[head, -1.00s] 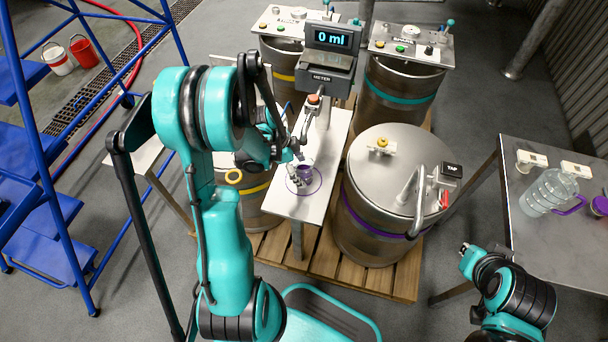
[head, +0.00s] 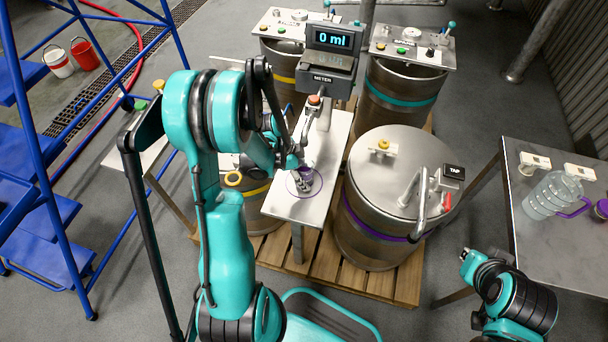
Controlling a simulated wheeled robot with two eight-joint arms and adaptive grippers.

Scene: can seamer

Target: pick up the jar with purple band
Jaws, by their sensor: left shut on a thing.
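The jar with purple band (head: 306,172) is small and stands within or just over a purple ring drawn on the narrow metal table (head: 287,209). My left gripper (head: 302,177) comes in from the left and is shut on the jar, hiding part of it. My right gripper (head: 466,252) is low at the right, away from the jar; its fingers are too small to read.
A meter showing 0 ml (head: 332,40) stands behind the jar, with a spout post beside it. A lidded drum with purple band (head: 365,226) stands close right. A side table (head: 560,245) holds a clear jug (head: 546,195). Blue steps stand left.

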